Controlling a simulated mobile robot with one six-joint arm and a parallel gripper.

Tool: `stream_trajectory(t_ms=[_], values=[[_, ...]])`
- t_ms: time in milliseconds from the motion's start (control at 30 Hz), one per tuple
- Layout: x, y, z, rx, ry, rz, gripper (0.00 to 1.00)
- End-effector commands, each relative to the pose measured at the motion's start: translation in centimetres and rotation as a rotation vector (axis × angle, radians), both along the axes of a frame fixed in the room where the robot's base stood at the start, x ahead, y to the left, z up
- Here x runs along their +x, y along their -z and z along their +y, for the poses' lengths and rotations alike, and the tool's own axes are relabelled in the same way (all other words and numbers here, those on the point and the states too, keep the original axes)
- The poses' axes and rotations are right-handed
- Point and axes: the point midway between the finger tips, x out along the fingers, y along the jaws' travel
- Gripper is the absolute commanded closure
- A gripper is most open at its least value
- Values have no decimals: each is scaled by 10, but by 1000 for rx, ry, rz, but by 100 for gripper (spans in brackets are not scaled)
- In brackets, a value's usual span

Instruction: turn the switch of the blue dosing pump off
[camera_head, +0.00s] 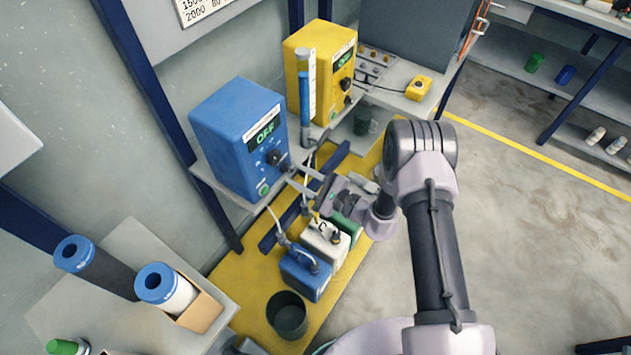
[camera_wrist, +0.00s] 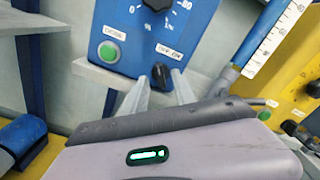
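The blue dosing pump (camera_head: 222,140) sits on a wall shelf left of centre. Its display (camera_head: 265,134) reads OFF. In the wrist view the pump's front (camera_wrist: 140,35) shows a small black switch (camera_wrist: 160,74) below the OFF and ON labels, its upper end looking tilted slightly left, toward OFF. My gripper (camera_head: 291,175) is in front of the lower part of the pump's face. In the wrist view the two pale fingers of my gripper (camera_wrist: 160,92) are apart, with the switch between and just beyond their tips. I cannot tell whether they touch the pump.
A yellow pump (camera_head: 305,70) stands behind the blue one, with a clear graduated tube (camera_head: 304,95) between them. Blue, white and green canisters (camera_head: 305,275) with hoses stand below on a yellow floor area. A dark bucket (camera_head: 287,315) is nearby. Grey floor on the right is clear.

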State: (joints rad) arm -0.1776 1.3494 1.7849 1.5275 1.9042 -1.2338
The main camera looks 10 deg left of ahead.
Motion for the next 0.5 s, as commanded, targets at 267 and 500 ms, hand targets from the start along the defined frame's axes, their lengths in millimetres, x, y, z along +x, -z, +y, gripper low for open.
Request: stream_trajectory(t_ms=[267, 500], values=[[-30, -4, -77, 2, 9, 4, 67], [-55, -3, -136, 2, 7, 1, 67]])
